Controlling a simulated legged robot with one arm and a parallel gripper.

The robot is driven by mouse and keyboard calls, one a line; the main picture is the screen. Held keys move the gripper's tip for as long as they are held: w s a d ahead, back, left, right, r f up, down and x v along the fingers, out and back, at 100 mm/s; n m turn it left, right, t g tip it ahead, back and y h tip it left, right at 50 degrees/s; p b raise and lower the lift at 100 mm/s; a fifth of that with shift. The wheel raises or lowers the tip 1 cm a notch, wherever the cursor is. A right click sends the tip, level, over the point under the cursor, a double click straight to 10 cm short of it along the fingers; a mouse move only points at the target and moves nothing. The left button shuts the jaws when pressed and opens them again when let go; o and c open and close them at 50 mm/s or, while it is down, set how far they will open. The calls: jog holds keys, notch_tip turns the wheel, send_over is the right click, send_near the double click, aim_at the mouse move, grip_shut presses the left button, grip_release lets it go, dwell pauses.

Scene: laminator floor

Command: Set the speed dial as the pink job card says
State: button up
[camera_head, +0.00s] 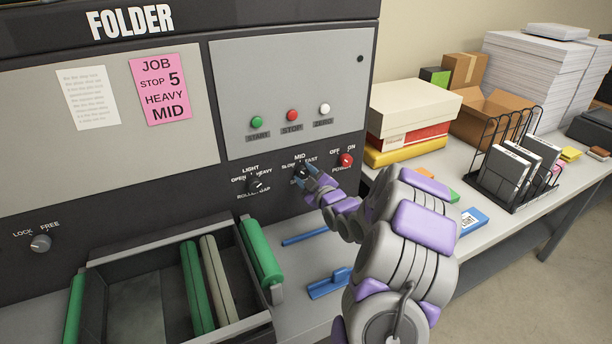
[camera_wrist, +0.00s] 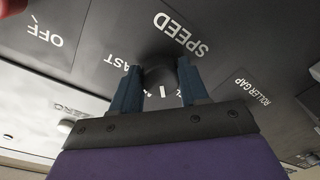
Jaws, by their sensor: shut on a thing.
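The pink job card (camera_head: 160,88) on the machine's panel reads "JOB STOP 5 HEAVY MID". The dark speed dial (camera_head: 301,170) is on the black strip below the button panel, marked SLOW, MID and FAST. My gripper (camera_head: 307,176) is shut on this dial and partly hides it. In the wrist view, the round dial (camera_wrist: 160,76) sits between my two blue fingers, and the label SPEED appears upside down beside it.
The roller gap dial (camera_head: 256,185) is just left, its white mark toward upper right. The red power knob (camera_head: 346,160) is close on the right. The lock knob (camera_head: 40,243) is far left. Green rollers (camera_head: 262,253) lie below. A table with boxes (camera_head: 410,108) stands right.

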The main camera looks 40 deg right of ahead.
jog(key=shift+d+f, duration=0.15)
jog(key=shift+d, duration=0.1)
jog(key=shift+c, duration=1.2)
jog(key=shift+w+a, duration=0.1)
jog(key=shift+a, duration=0.15)
jog(key=shift+m+p, duration=0.5)
jog(key=m+p, duration=0.3)
jog(key=p, duration=0.1)
jog(key=shift+r+m, duration=0.3)
jog(key=shift+m, duration=0.1)
jog(key=m+p, duration=0.3)
jog(key=m, duration=0.1)
jog(key=shift+m+h+p, duration=0.3)
jog(key=shift+m+p, duration=0.65)
jog(key=shift+m, duration=0.65)
